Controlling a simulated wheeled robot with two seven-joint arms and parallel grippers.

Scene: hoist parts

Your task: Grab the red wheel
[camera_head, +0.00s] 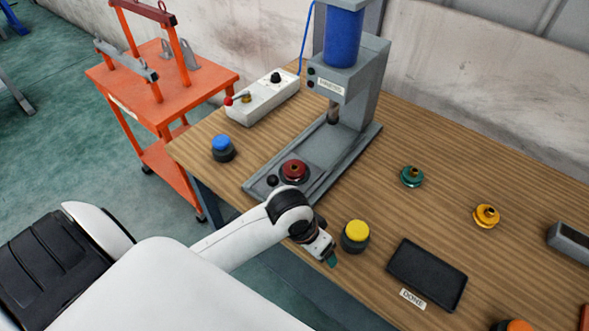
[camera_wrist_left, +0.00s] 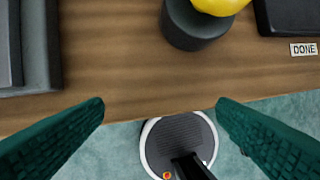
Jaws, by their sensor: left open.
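The red wheel (camera_head: 294,170) sits on the grey base of the press, near its front end, in the head view. My left gripper (camera_head: 331,260) is over the front edge of the table, to the right of and nearer than the red wheel, beside the yellow-topped button. In the left wrist view its two green fingers (camera_wrist_left: 160,115) are wide apart with nothing between them. The red wheel is not in the left wrist view; only a corner of a dark grey base shows at its left. My right gripper is not in view.
The press (camera_head: 345,85) rises behind the wheel. A yellow button (camera_head: 356,231) stands close to my left gripper, with a black tray (camera_head: 428,274) to its right. A green wheel (camera_head: 411,176) and a yellow wheel (camera_head: 486,216) lie farther right. A blue button (camera_head: 222,144) stands left.

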